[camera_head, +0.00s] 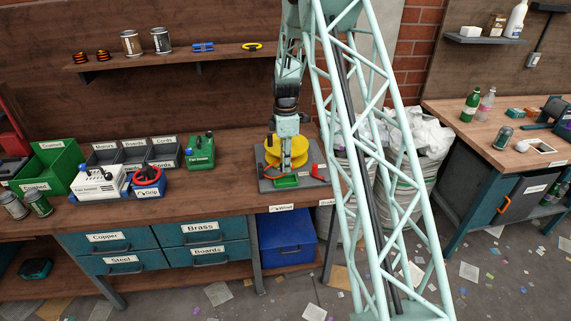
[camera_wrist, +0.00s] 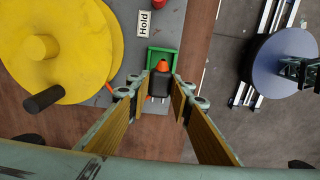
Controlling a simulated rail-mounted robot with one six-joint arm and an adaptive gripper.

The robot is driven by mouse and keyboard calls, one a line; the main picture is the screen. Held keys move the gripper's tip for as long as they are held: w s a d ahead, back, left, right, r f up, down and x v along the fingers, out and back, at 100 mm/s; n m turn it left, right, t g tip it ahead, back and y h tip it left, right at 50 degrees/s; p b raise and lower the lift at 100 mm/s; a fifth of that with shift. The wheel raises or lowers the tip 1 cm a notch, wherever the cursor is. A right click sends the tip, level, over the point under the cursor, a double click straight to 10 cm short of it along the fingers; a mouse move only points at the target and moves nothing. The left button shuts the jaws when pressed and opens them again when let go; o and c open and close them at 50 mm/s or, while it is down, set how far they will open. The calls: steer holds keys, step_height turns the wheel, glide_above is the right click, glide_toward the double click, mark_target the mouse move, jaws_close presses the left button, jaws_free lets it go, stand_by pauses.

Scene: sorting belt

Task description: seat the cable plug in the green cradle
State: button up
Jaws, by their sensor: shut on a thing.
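The cable plug (camera_wrist: 160,84), a dark body with an orange tip, is between my gripper's fingers (camera_wrist: 158,98) in the wrist view. My gripper is shut on it. The green cradle (camera_wrist: 163,48) is a small open frame on the grey board. The plug's orange tip overlaps the cradle's opening in this view. I cannot tell whether the plug is above the cradle or down in it. In the head view my gripper (camera_head: 286,163) hangs in front of the yellow spool, just above the green cradle (camera_head: 287,182); the plug is too small to make out there.
A yellow spool (camera_wrist: 60,50) with a dark handle stands beside the cradle, left in the wrist view. A "Hold" label (camera_wrist: 144,23) and a red part (camera_head: 318,171) are close by.

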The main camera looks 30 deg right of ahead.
steer(key=shift+f+b, duration=1.4)
steer(key=shift+f, duration=1.7)
stand_by(0.7)
steer(key=o, duration=1)
steer(key=shift+r, duration=0.1)
steer(key=shift+r, duration=5.95)
